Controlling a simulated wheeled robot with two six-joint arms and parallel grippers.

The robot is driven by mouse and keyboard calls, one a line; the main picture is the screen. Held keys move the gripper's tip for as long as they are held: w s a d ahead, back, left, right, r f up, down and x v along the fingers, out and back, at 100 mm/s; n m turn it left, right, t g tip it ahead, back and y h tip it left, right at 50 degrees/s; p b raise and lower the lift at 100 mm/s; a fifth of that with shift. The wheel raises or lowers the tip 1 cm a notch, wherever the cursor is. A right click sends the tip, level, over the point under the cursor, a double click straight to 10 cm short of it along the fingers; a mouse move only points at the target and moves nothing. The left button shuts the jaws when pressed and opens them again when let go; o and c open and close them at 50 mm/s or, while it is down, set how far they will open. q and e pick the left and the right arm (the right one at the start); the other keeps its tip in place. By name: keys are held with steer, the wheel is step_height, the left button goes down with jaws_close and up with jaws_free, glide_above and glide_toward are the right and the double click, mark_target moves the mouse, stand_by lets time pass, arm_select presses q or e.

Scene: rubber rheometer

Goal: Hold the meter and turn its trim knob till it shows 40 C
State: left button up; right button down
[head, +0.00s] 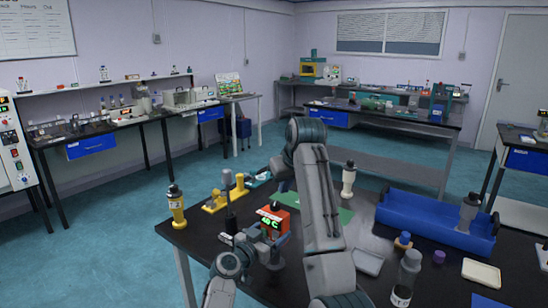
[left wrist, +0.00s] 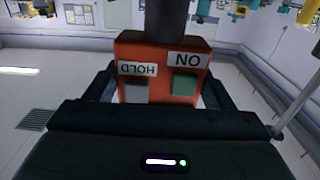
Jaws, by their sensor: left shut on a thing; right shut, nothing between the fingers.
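The orange meter (head: 273,219) is above the black bench in the head view, with a dark display and pale green characters too small to read surely. My left gripper (head: 262,240) is shut on it from below. In the left wrist view the meter (left wrist: 160,52) sits between my left fingers (left wrist: 158,95), its HOLD and ON labels upside down above a grey and a green button. A dark cylinder (left wrist: 167,20) stands at its far end; I cannot tell if it is the trim knob. My right gripper (head: 277,168), partly behind its own arm, is shut and empty, apart from the meter.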

stand_by(0.9)
arm_select(q)
steer(key=o, duration=1.1)
steer(key=shift+o, duration=0.2)
